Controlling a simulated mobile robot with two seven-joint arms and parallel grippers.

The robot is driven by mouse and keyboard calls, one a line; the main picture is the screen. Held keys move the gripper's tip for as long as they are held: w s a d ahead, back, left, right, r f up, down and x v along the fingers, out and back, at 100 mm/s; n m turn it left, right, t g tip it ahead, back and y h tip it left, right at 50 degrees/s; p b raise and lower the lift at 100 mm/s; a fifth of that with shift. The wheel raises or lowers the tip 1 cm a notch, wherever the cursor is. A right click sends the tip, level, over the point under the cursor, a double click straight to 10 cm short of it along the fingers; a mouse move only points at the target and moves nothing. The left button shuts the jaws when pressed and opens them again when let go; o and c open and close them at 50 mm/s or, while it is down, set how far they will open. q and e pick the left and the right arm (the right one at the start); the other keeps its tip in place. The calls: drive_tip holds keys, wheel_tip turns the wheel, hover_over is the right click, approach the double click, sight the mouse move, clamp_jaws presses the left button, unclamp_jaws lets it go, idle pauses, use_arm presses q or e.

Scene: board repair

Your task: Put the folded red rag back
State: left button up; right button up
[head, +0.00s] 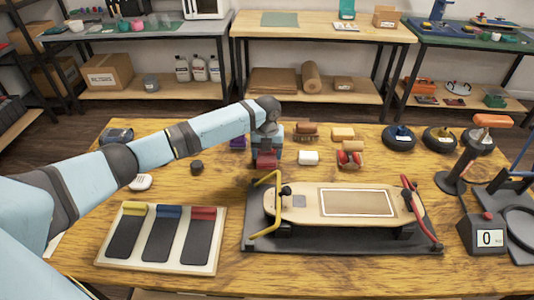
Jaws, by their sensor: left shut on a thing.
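My left gripper (267,147) reaches in from the left and points down over the back middle of the wooden table. It is shut on the folded red rag (265,160), a small dark red block shape just behind the yellow clamp. Whether the rag touches the table, I cannot tell. The gripper's fingers are mostly hidden by the wrist. My right gripper is not in view.
A skateboard deck (310,203) sits on a dark stand between a yellow clamp (265,218) and a red clamp (420,215). A tray (110,262) with three dark strips lies front left.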

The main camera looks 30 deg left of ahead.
sight(267, 154)
use_arm(q)
drive_tip(key=shift+f, duration=0.1)
drive_tip(key=o, duration=0.9)
wheel_tip(267, 154, up, 12)
drive_tip(key=shift+r+p, duration=0.15)
drive_tip(key=shift+p, duration=0.7)
